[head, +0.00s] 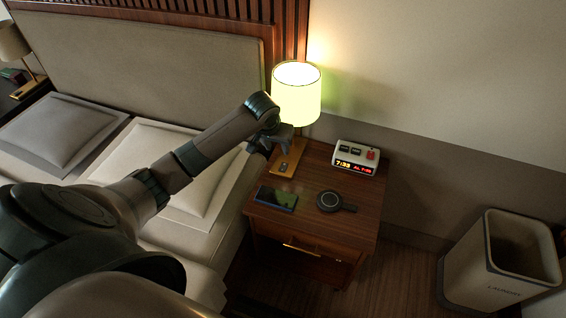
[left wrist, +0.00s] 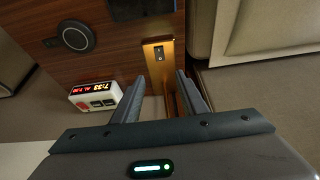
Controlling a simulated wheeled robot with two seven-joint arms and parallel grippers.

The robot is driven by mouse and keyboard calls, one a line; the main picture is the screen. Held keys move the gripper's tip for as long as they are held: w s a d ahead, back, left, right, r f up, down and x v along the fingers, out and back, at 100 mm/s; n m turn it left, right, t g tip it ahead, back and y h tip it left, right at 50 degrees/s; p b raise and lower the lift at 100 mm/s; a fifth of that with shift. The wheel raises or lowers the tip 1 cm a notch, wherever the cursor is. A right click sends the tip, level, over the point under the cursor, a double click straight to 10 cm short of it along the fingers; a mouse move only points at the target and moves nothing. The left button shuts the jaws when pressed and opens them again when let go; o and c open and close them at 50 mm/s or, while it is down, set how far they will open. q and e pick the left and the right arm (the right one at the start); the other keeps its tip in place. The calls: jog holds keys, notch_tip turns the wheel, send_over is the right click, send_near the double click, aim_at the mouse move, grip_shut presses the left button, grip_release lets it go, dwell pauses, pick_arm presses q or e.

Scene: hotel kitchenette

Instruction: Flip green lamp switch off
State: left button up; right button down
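The lamp (head: 297,92) with a glowing yellow-green shade is lit and stands on the nightstand beside the bed. Its brass base plate (left wrist: 152,77) carries a small dark switch (left wrist: 159,53), which also shows in the head view (head: 284,166). Which way the switch is set is too small to tell. My left gripper (left wrist: 161,77) is open and empty, with its fingers pointing toward the base plate. In the head view the left gripper (head: 270,146) is above the base, in front of the lamp, and hides part of the stem. My right gripper is not in view.
The nightstand (head: 342,222) also holds a phone (head: 277,199), a round black charger (head: 332,201) and a white alarm clock (head: 357,158). A laundry bin (head: 467,262) stands on the floor at right. Pillows (head: 120,165) lie left. Another lamp (head: 14,42) is far left.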

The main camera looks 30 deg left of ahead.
pick_arm(q)
send_near(284, 165)
jog(key=x, duration=0.5)
jog(key=shift+f, duration=0.1)
jog(key=shift+x, duration=0.8)
jog(key=shift+f, duration=0.1)
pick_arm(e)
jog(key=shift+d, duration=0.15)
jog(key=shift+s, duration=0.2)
pick_arm(q)
grip_shut()
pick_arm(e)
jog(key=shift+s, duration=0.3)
